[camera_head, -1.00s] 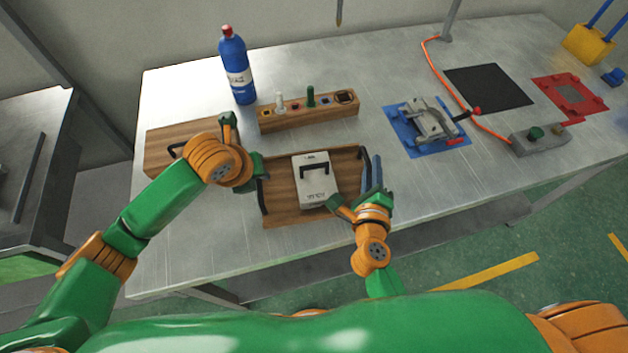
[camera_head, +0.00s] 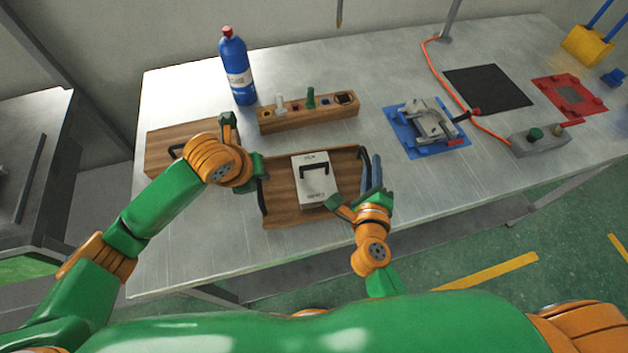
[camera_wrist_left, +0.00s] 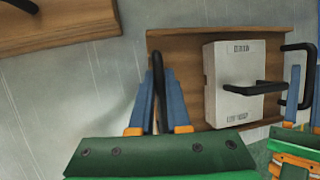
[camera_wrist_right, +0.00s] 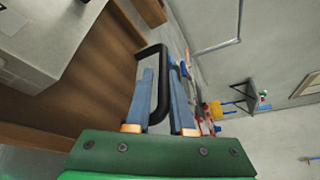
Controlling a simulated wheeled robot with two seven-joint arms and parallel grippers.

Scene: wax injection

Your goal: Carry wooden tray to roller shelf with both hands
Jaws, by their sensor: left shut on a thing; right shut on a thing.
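The wooden tray (camera_head: 283,212) is on or just above the metal table, with a black handle at each end. A white box (camera_head: 312,190) with a black handle sits in it; the box also shows in the left wrist view (camera_wrist_left: 225,84). My left gripper (camera_head: 256,180) is shut on the tray's left handle, seen between blue fingers in the left wrist view (camera_wrist_left: 158,100). My right gripper (camera_head: 368,180) is shut on the right handle, seen in the right wrist view (camera_wrist_right: 160,95). I cannot tell whether the tray touches the table.
A second wooden tray (camera_head: 160,152) lies at the left. Behind stand a wooden block (camera_head: 285,120) with small tools and a blue bottle (camera_head: 238,75). A blue fixture (camera_head: 425,125), a black mat (camera_head: 488,88) and a grey control box (camera_head: 538,142) are at the right.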

